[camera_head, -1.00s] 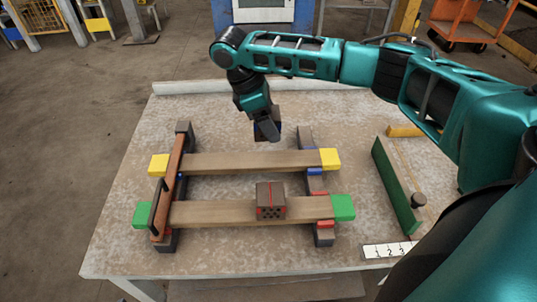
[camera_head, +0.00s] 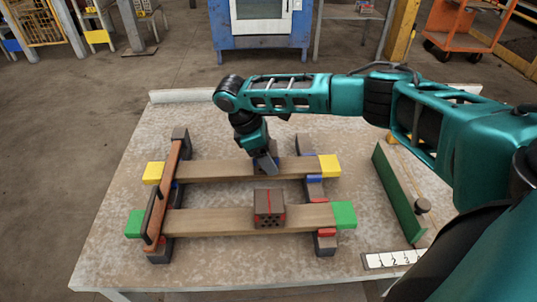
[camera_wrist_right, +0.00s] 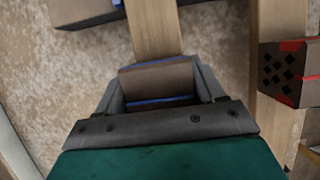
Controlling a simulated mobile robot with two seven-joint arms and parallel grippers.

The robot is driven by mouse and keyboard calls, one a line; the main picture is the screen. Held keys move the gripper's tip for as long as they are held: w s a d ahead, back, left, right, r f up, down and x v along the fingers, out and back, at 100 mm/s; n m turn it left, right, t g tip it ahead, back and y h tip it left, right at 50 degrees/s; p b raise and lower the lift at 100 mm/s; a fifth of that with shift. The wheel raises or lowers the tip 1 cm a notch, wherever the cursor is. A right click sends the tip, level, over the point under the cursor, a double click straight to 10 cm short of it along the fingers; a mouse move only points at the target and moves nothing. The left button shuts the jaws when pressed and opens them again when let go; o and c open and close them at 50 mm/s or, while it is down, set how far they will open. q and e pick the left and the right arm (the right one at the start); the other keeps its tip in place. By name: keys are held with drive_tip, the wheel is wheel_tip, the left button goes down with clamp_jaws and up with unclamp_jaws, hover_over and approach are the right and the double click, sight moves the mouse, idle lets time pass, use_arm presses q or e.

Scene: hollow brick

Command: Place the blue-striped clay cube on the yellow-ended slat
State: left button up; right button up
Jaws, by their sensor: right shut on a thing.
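My right gripper (camera_head: 265,163) is over the middle of the yellow-ended slat (camera_head: 215,171), pointing down. It is shut on the blue-striped clay cube, which is mostly hidden behind the fingers in the head view. In the right wrist view the brown cube (camera_wrist_right: 158,80) with blue lines sits between the two fingers (camera_wrist_right: 160,90). The slat (camera_wrist_right: 155,30) runs up from behind the cube there. The cube is at or just above the slat; I cannot tell if it touches. My left gripper is not in view.
A red-striped cube (camera_head: 268,206) with holes stands on the green-ended slat (camera_head: 210,222), nearer the front. A brown rail with a black handle (camera_head: 154,214) crosses the left slat ends. A green board (camera_head: 398,195) with a knob stands at right.

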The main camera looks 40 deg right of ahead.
drive_tip(key=o, duration=1)
drive_tip(key=shift+f, duration=0.1)
drive_tip(key=shift+o, duration=0.2)
drive_tip(key=shift+r, duration=0.4)
drive_tip(key=p+v, duration=0.3)
drive_tip(key=v, duration=0.8)
drive_tip(key=shift+r, duration=0.25)
drive_tip(key=shift+w+a, duration=0.1)
drive_tip(key=shift+w, duration=0.05)
